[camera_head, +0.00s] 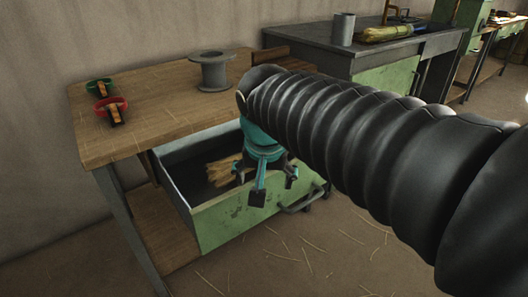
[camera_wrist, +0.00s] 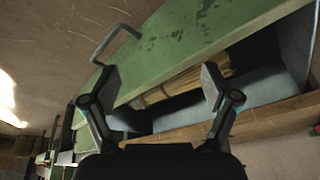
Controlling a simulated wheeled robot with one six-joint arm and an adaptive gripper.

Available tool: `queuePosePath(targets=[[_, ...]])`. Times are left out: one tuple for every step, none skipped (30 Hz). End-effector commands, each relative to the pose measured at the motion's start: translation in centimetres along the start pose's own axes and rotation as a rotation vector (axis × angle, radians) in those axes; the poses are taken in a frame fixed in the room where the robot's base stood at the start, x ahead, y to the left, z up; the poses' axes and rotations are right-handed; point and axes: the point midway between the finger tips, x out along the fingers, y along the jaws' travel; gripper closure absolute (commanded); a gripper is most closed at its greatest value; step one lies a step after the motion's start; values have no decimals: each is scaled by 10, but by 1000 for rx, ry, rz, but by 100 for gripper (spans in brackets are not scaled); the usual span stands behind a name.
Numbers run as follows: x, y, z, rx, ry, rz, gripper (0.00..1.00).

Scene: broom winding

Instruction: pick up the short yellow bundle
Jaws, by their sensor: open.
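A yellow straw bundle (camera_head: 222,170) lies in the open drawer (camera_head: 217,212). In the head view my gripper covers part of it, so its full length is hidden. My gripper (camera_head: 274,190) points down over the drawer, close to its green front. In the wrist view, the fingers of my gripper (camera_wrist: 160,80) are spread wide, with nothing held. The bundle (camera_wrist: 180,85) shows between and beyond the fingers, partly hidden by the drawer's green front panel and the right finger. I cannot tell whether either finger touches the drawer.
The wooden bench (camera_head: 150,97) above the drawer holds a grey spool (camera_head: 211,72) and two small items, green (camera_head: 99,86) and red (camera_head: 110,106). Another bench behind carries a grey cup (camera_head: 344,29) and a longer yellow-green bundle (camera_head: 393,33). The drawer handle (camera_head: 302,203) sticks out in front.

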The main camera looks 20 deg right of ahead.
Motion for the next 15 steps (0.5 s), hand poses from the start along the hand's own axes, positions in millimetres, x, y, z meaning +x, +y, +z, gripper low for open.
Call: queuePosePath(targets=[[0, -9, -15, 48, -14, 24, 13], [1, -13, -23, 82, -18, 38, 13], [2, -20, -33, 129, -25, 60, 13], [2, -26, -42, 167, -28, 77, 13], [4, -32, -50, 206, -31, 95, 13], [6, -40, -61, 257, -31, 119, 13], [8, -46, -69, 297, -32, 137, 13], [10, -52, -77, 334, -29, 156, 13], [13, -61, -87, 386, -25, 180, 13], [16, -67, -94, 424, -20, 198, 13], [19, -73, -101, 462, -15, 215, 13], [23, -81, -109, 508, -7, 237, 13], [26, -87, -115, 541, 0, 252, 13], [28, -92, -120, 574, 8, 266, 13], [32, -99, -126, 612, 18, 283, 13]])
